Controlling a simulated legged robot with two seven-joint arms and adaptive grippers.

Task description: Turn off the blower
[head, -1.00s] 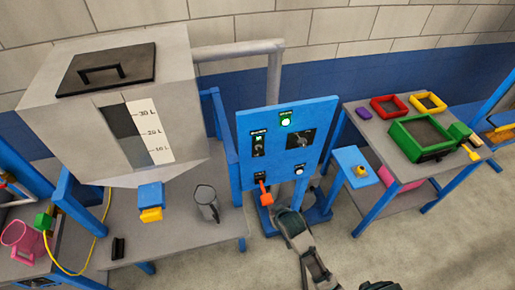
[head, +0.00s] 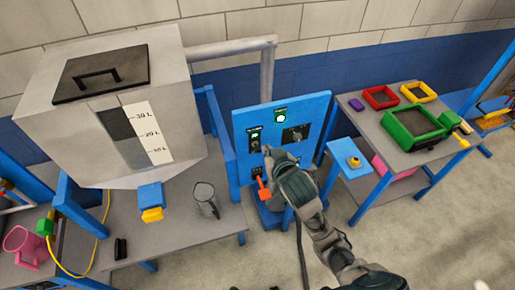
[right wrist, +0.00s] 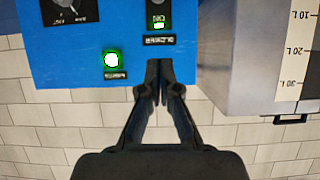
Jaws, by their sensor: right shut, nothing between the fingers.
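The blue control panel (head: 317,112) stands in the middle of the head view. At its upper left is a small black switch unit (head: 254,143) with a green-lit window, also seen in the right wrist view (right wrist: 159,22); its label is too small to read surely. My right gripper (head: 267,150) is shut and empty, its fingertips in front of the panel just right of this switch unit. In the right wrist view, the closed fingertips (right wrist: 158,66) show just below the switch's label. I cannot tell whether they touch the panel. My left gripper is not in view.
A round green lamp (head: 280,118) glows at the panel's top, with a black dial (head: 296,134) below right. A red-orange handle (head: 263,188) is low on the panel. A large grey hopper (head: 180,90) stands left; a table with coloured trays (head: 415,128) stands right.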

